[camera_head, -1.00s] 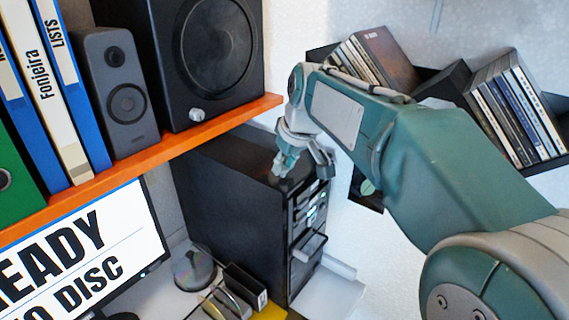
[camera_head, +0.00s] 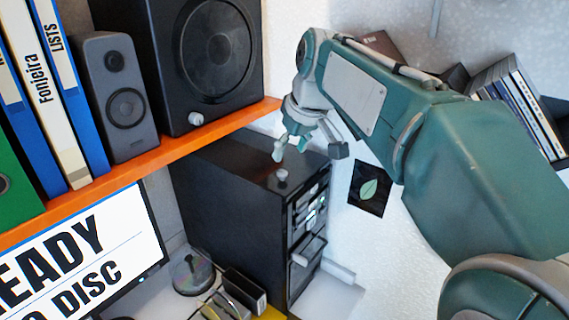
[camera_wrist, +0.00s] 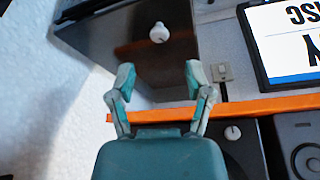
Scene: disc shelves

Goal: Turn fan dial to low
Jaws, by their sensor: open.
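A small white dial (camera_head: 281,174) sits on top of the black computer tower (camera_head: 225,205), near its front edge. It also shows in the wrist view (camera_wrist: 159,33), beyond my fingertips and roughly centred between them. Its pointer setting is too small to read, and I see no fan label. My gripper (camera_head: 290,150) is above the tower top, a little above the dial and apart from it. In the wrist view my gripper (camera_wrist: 160,75) has its two fingers spread, with nothing between them.
An orange shelf (camera_head: 150,163) runs along the left, carrying binders and speakers. The large speaker (camera_head: 215,60) has another white knob (camera_head: 196,119). A monitor (camera_head: 100,250) and disc spindle (camera_head: 192,272) stand below. Disc cases (camera_head: 520,105) are behind my arm.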

